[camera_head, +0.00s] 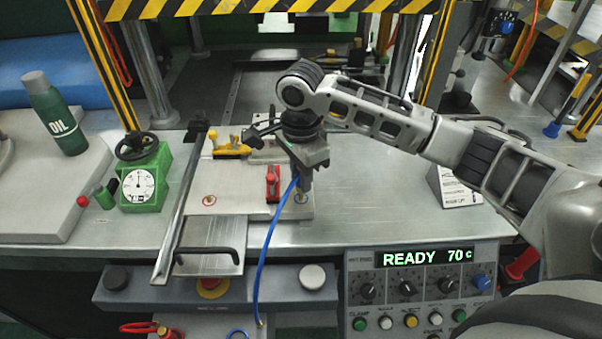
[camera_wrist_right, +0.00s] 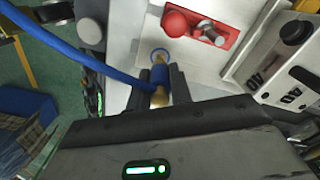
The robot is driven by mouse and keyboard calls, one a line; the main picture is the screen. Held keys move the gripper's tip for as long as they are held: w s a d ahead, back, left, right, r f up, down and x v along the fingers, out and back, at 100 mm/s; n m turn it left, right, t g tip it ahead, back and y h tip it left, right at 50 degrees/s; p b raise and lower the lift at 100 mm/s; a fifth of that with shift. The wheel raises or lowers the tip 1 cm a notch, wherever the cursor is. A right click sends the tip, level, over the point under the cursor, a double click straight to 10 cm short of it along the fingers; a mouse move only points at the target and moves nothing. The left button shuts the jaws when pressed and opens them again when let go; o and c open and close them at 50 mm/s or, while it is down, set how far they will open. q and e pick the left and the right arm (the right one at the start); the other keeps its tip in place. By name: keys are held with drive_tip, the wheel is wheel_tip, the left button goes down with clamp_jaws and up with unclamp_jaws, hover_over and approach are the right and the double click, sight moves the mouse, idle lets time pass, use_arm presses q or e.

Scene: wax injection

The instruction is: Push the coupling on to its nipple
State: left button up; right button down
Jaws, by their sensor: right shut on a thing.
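My right gripper (camera_head: 304,186) points down over the right front corner of the die plate (camera_head: 240,203). In the right wrist view its fingers (camera_wrist_right: 161,86) are shut on the blue coupling (camera_wrist_right: 160,76), which has a brass end. The blue hose (camera_head: 264,255) runs from the coupling down toward the front; it also shows in the wrist view (camera_wrist_right: 75,55). The brass nipple (camera_wrist_right: 159,55) stands inside a blue ring on the plate, just beyond the coupling and roughly in line with it. I cannot tell whether they touch. My left gripper is not in view.
A red clamp (camera_head: 272,183) stands close to the left of the gripper. A yellow clamp (camera_head: 231,150) is farther back. A red-ringed fitting (camera_head: 209,200) is at the plate's left. The control panel (camera_head: 420,285) at front right reads READY 70 C.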

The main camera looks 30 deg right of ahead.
drive_tip(key=shift+f, duration=1.5)
idle(0.4)
drive_tip(key=c, duration=1.2)
unclamp_jaws()
drive_tip(key=shift+f, duration=0.1)
wheel_tip(320, 180, up, 16)
